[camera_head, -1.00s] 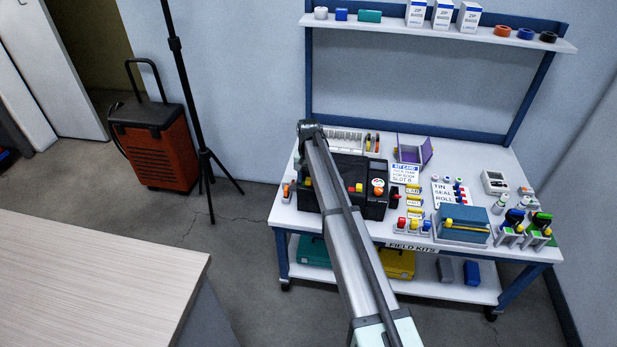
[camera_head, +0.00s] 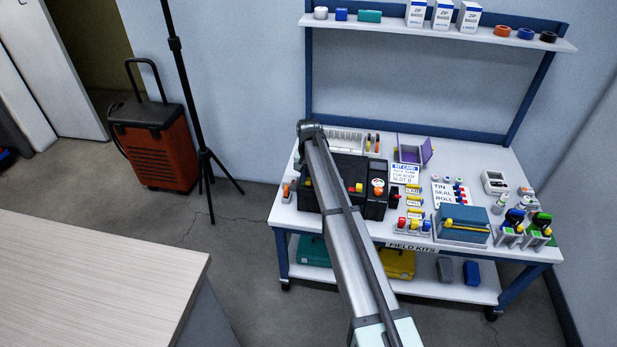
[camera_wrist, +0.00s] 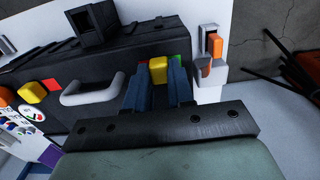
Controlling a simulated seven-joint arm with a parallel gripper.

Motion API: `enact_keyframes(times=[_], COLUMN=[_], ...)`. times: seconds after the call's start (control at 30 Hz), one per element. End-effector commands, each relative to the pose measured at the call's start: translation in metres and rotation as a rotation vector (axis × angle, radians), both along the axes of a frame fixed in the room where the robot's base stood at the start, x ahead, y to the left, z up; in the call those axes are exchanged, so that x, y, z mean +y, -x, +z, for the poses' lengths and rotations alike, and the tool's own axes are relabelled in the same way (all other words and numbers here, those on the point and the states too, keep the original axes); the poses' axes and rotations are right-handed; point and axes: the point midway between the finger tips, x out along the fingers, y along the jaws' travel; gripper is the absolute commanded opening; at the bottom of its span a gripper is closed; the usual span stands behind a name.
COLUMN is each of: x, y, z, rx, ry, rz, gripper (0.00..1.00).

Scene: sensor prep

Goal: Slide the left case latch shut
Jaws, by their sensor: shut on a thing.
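The black case (camera_head: 347,170) stands at the left of the workbench, partly hidden behind my arm. In the wrist view the case (camera_wrist: 45,70) shows a grey handle (camera_wrist: 92,92) and two yellow latches. My gripper (camera_wrist: 160,78) has its blue fingers closed on either side of the left latch (camera_wrist: 158,70), at the right in the wrist view. A red mark (camera_wrist: 141,71) shows left of this latch and a green mark (camera_wrist: 179,61) right of it. The other latch (camera_wrist: 32,92) has a red mark beside it. My gripper is hidden in the head view.
An orange-topped item (camera_wrist: 214,45) in a white holder stands close to the right of the fingers in the wrist view. A blue box (camera_head: 463,222), a purple open box (camera_head: 411,153) and several small items crowd the bench on the right.

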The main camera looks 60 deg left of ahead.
Motion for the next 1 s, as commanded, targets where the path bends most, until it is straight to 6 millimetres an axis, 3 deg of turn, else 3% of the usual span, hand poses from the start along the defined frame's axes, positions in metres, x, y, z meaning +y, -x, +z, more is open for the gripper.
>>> enact_keyframes(times=[0.37, 0.4, 0.67, 1.0], x=[-0.012, -0.012, -0.011, -0.009], y=[-0.012, -0.012, -0.011, -0.010], z=[0.000, 0.000, 0.000, 0.000], rx=[-0.002, -0.003, -0.002, -0.001], ry=[0.002, 0.003, 0.002, 0.003], rz=[-0.001, -0.001, -0.001, -0.001], gripper=[0.00, 0.23, 0.48, 0.49])
